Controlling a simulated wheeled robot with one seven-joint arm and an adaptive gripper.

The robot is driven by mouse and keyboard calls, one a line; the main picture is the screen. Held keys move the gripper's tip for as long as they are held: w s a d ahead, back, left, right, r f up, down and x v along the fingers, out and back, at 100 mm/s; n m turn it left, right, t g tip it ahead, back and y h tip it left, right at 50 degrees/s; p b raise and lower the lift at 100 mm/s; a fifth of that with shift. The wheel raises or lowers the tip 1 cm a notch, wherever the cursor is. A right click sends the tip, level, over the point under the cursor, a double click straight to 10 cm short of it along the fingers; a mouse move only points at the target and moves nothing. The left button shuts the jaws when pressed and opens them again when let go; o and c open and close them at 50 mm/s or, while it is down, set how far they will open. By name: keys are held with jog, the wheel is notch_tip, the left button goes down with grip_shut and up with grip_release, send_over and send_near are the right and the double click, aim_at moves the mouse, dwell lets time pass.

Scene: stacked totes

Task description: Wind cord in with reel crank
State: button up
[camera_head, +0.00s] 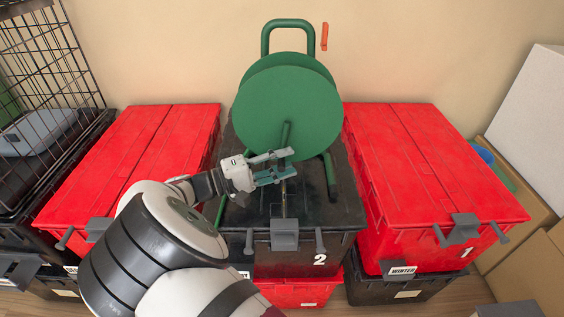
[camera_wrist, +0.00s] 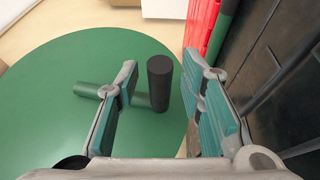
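A green cord reel (camera_head: 285,100) with a large round flange stands in a green tube frame on a black tote. In the wrist view its flange (camera_wrist: 60,125) fills the left and middle. A green crank arm (camera_head: 285,134) crosses the flange and ends in a black upright handle (camera_wrist: 159,80), as the wrist view shows. My gripper (camera_head: 289,163) is in front of the reel's lower part. Its teal-padded fingers are open, one on each side of the handle, with visible gaps. The handle is mostly hidden in the head view. I cannot make out any cord.
The black tote (camera_head: 338,215), marked 2, stands between two red-lidded totes, left (camera_head: 135,150) and right (camera_head: 420,160). A wire crate (camera_head: 45,60) is at far left. Cardboard boxes (camera_head: 520,205) stand at right. A small orange piece (camera_head: 324,36) is against the wall.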

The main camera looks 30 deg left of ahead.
grip_shut()
